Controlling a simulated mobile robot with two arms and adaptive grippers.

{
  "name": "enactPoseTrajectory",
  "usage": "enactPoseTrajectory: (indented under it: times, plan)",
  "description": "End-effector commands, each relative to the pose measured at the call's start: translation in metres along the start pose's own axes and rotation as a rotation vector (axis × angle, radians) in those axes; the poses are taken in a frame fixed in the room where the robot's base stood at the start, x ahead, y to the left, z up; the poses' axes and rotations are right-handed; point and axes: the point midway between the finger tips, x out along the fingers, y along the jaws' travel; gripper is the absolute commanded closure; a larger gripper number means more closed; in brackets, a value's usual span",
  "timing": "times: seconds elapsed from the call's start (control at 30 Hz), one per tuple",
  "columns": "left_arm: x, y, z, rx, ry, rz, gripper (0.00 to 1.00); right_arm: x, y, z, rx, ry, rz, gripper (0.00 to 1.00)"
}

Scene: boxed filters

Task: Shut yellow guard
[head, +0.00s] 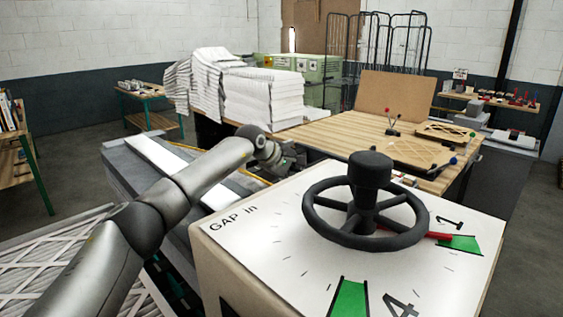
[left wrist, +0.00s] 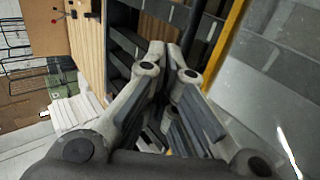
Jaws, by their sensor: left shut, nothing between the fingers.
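A narrow yellow bar (left wrist: 226,38), which looks like part of the yellow guard, runs down the upper right of the left wrist view, to the right of the fingers. In the head view only thin yellow edges show near my left gripper (head: 292,163), and much of the guard is hidden by my arm. My left gripper reaches over the grey machine (head: 118,165) behind the dial box. In the left wrist view the gripper (left wrist: 167,52) has its fingertips together and empty, apart from the yellow bar. I cannot tell the guard's exact position. My right gripper is out of view.
A white box (head: 285,245) with a black handwheel (head: 366,210) and a gap dial stands close at front right. A wooden table (head: 350,137) lies beyond my gripper. Stacked white filters (head: 262,98) stand behind. A pleated filter (head: 60,245) is at lower left.

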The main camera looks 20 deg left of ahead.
Motion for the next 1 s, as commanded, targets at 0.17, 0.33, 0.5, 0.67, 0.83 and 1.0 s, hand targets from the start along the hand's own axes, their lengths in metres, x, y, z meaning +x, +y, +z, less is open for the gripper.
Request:
enactPoseTrajectory:
  times: [0.17, 0.33, 0.5, 0.67, 0.83, 1.0]
  plan:
    - [-0.025, 0.0, -0.001, 0.003, 0.002, 0.001, 1.0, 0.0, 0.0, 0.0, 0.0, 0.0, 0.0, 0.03]
    - [-0.049, 0.0, -0.001, 0.002, 0.002, 0.001, 1.0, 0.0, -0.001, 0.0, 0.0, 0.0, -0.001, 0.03]
    - [-0.068, 0.0, -0.001, 0.0, 0.001, 0.001, 1.0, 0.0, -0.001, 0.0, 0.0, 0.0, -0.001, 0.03]
    - [-0.077, 0.0, 0.0, 0.0, 0.001, 0.001, 1.0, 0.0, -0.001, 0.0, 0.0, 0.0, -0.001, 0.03]
    - [-0.078, 0.0, 0.0, 0.0, 0.0, 0.0, 1.0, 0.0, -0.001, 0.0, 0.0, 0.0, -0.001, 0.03]
    - [-0.078, 0.0, 0.0, 0.0, 0.001, 0.0, 1.0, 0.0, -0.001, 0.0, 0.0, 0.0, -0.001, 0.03]
